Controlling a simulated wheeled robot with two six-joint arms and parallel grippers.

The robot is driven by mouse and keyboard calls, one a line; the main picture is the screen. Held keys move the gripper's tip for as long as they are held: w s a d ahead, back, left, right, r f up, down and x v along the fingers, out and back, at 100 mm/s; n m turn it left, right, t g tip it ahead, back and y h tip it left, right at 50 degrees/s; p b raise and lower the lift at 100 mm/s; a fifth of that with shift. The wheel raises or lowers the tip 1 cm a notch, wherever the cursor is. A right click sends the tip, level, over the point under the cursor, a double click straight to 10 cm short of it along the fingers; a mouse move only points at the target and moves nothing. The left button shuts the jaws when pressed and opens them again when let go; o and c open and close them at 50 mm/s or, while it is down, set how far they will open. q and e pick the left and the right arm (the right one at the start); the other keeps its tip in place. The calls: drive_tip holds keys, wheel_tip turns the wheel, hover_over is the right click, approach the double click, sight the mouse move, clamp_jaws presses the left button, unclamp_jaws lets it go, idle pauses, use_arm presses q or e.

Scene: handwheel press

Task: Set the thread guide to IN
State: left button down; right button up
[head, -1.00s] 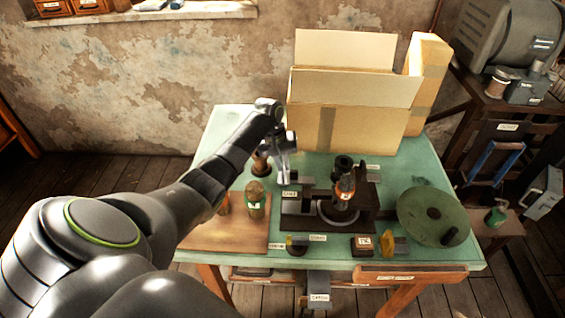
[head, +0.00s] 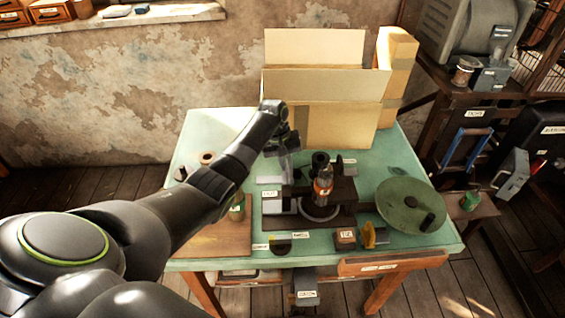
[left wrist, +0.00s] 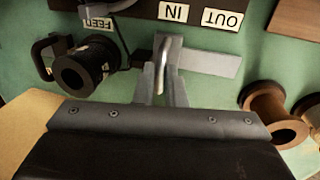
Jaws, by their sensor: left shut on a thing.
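The press (head: 335,205) has a dark base on the green table, with a clear-and-red bottle-like part upright on it. In the left wrist view, its edge carries an IN label (left wrist: 173,12) and an OUT label (left wrist: 222,18). The thread guide (left wrist: 212,62) is a pale grey metal piece with a flat bar and a raised lug. The lug is level with the IN label, and the bar reaches right, below OUT. My left gripper (left wrist: 163,88) is shut on the lug. In the head view, this gripper (head: 285,165) is at the press's left rear, its fingertips hard to make out. My right gripper is out of view.
A cardboard box (head: 330,125) stands behind the press. A round green disc (head: 410,205) lies to the right. A black spool (left wrist: 85,72) is beside the FEED label, and a copper-coloured spool (left wrist: 270,105) stands on the right. A wooden board (head: 205,238) lies at the table's left front.

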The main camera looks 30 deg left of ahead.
use_arm(q)
drive_tip(key=c, duration=1.5)
unclamp_jaws()
drive_tip(key=shift+w+d, duration=0.2)
drive_tip(key=shift+d, duration=0.05)
drive_tip(key=shift+s+a+r, duration=0.1)
drive_tip(key=shift+a+r, duration=0.05)
drive_tip(key=shift+r, duration=0.25)
wheel_tip(320, 180, up, 16)
drive_tip(key=s+a+b, duration=0.1)
drive_tip(key=a, duration=0.1)
drive_tip(key=shift+s+a+r, duration=0.2)
drive_tip(key=shift+s+a, duration=0.15)
drive_tip(key=shift+f, duration=0.1)
